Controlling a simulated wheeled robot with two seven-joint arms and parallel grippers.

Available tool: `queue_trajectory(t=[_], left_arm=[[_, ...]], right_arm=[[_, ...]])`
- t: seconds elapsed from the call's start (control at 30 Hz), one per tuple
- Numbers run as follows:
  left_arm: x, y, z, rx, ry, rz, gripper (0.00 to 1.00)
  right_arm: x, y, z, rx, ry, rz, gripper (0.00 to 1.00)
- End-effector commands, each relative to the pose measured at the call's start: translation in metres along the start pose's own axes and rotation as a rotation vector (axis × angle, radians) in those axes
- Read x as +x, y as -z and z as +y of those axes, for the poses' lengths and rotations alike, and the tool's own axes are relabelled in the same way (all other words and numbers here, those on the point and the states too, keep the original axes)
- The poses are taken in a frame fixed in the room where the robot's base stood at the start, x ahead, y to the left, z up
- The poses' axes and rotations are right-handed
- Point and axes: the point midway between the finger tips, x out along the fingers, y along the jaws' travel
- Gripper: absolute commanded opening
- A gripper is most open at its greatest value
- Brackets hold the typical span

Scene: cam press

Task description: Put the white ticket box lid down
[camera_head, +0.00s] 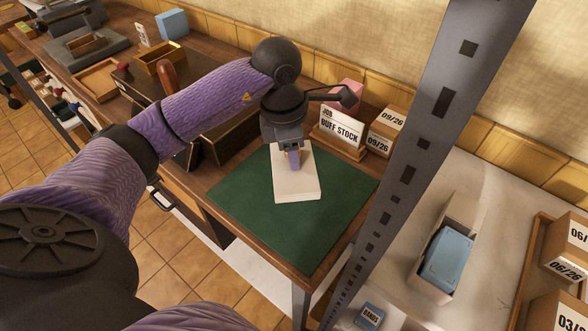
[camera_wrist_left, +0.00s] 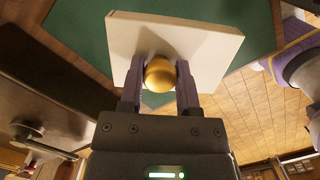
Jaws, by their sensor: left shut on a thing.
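The white lid (camera_head: 298,186) is a pale rectangular slab over the green mat (camera_head: 240,205). My left gripper (camera_head: 293,160) comes down on it from above. In the left wrist view, the left gripper (camera_wrist_left: 159,82) is shut on the round gold knob (camera_wrist_left: 160,75) of the white lid (camera_wrist_left: 205,48). I cannot tell whether the lid's underside touches the mat or hangs just above it. An open white box (camera_head: 464,214) with a blue block (camera_head: 447,258) inside stands on the pale surface at right. My right gripper is not in view.
A "BUFF STOCK" sign (camera_head: 340,130) and a dated "09/26" box (camera_head: 388,122) stand behind the mat. A grey slotted post (camera_head: 440,110) rises between the mat and the right-hand surface. The mat is bare around the lid.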

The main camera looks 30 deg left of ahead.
Motion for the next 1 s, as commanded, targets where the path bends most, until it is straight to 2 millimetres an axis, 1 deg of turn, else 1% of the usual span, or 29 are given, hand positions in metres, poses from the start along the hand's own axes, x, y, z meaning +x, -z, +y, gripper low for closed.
queue_trajectory(t=[0.03, 0.23, 0.4, 0.57, 0.6, 0.67, 0.7, 0.73, 1.0], left_arm=[[0.008, 0.001, 0.000, 0.000, 0.002, 0.000, 0.00], [0.043, 0.005, -0.001, 0.001, 0.003, 0.001, 0.00], [0.042, 0.005, 0.000, 0.003, -0.001, -0.001, 0.00], [0.046, 0.005, 0.000, 0.003, 0.000, 0.000, 0.00], [0.045, 0.005, 0.000, 0.003, 0.000, -0.001, 0.50], [0.045, 0.005, 0.000, 0.004, 0.000, -0.001, 0.63], [0.045, 0.005, 0.000, 0.004, 0.000, -0.001, 0.71], [0.045, 0.005, 0.000, 0.004, 0.000, -0.001, 0.77], [0.043, 0.005, 0.000, 0.004, 0.000, -0.001, 0.77]], right_arm=[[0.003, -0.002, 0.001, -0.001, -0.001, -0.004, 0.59], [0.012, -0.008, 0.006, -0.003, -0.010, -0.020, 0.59], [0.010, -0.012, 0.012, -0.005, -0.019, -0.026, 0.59], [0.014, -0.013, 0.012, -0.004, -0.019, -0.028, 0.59], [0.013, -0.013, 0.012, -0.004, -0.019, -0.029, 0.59], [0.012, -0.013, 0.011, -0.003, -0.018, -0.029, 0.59], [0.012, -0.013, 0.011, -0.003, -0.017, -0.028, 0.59], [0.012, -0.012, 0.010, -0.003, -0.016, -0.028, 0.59], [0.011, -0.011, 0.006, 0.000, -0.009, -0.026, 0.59]])
